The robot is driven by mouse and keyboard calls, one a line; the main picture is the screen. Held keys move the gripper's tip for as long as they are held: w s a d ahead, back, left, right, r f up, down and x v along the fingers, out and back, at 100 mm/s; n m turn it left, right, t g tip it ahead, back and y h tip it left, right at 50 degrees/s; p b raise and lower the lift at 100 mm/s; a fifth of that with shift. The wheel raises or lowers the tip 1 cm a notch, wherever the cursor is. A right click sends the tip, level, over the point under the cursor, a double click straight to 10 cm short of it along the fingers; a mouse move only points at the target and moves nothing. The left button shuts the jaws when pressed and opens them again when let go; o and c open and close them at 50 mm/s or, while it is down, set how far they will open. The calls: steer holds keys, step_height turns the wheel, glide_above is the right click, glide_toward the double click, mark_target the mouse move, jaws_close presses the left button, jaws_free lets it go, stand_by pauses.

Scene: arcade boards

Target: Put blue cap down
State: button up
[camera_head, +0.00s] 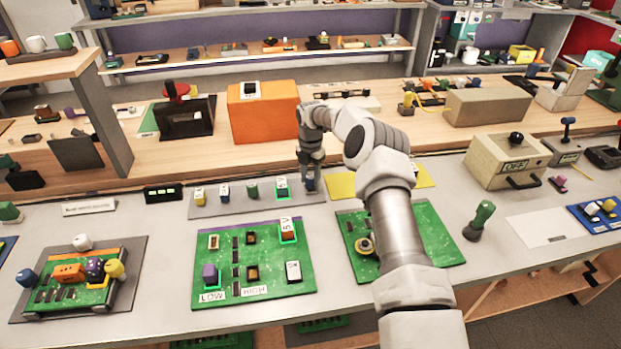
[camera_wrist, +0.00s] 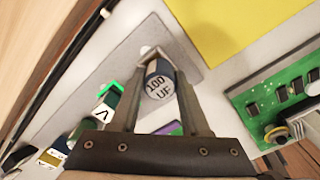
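The blue cap (camera_wrist: 158,82) is a short dark blue cylinder marked "100 UF" on its end. In the wrist view it sits between the two fingertips of my gripper (camera_wrist: 158,72), which close on its sides. In the head view my gripper (camera_head: 311,180) points down over the right end of a grey strip tray (camera_head: 235,208), with a bit of blue (camera_head: 311,186) showing at its tips. I cannot tell whether the cap's base touches the tray.
Several small parts stand on the tray to the left, including a green-outlined block (camera_head: 282,187). A green board (camera_head: 255,275) lies in front, and another green board (camera_head: 435,235) lies partly behind my arm. A yellow sheet (camera_head: 342,186) lies just right of the tray.

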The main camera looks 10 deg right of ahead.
steer(key=o, duration=0.3)
steer(key=shift+o, duration=0.2)
